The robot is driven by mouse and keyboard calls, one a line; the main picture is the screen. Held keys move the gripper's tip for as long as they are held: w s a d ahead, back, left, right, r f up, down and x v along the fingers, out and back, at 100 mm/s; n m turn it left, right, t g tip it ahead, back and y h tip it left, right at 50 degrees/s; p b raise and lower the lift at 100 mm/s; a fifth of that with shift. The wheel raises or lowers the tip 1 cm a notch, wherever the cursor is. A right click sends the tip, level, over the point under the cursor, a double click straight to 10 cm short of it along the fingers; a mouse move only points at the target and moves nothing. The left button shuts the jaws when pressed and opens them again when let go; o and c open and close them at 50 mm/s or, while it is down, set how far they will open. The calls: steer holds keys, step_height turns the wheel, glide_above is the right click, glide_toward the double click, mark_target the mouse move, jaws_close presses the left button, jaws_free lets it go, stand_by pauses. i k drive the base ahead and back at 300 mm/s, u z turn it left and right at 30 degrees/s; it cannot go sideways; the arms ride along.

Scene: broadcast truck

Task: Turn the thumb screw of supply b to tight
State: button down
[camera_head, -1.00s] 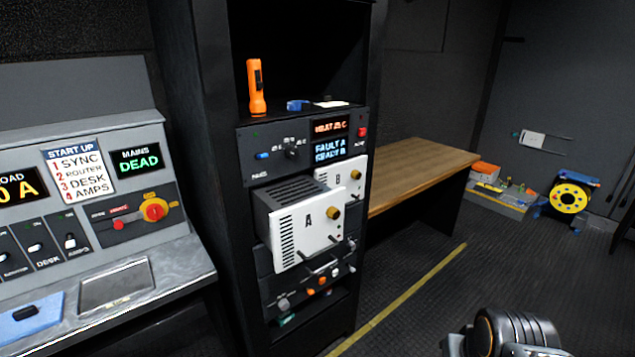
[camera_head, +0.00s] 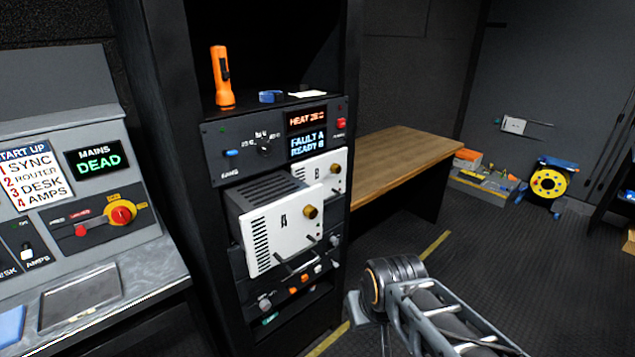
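Supply B (camera_head: 340,170) is a white-fronted module marked B in the black rack, right of and behind supply A. Its small brass thumb screw (camera_head: 335,187) shows on the right part of its face; how tight it is cannot be told. Supply A (camera_head: 262,238), white with a slotted front, sticks well out of the rack and hides the left and lower part of supply B. A larger brass thumb screw (camera_head: 310,211) is on supply A. My arm shows at the lower right, apart from the rack; my gripper's fingertips do not show.
The control panel (camera_head: 262,143) above the supplies reads FAULT A, READY B. An orange flashlight (camera_head: 221,78) and blue tape (camera_head: 270,96) stand on the shelf above. A wooden bench (camera_head: 405,160) is right of the rack. Open floor lies in front of it.

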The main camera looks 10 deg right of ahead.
mark_target(336, 169)
steer(key=z, duration=2.2)
steer(key=k, duration=1)
steer(key=u, duration=1.75)
steer(key=i, duration=1.5)
steer(key=z, duration=0.05)
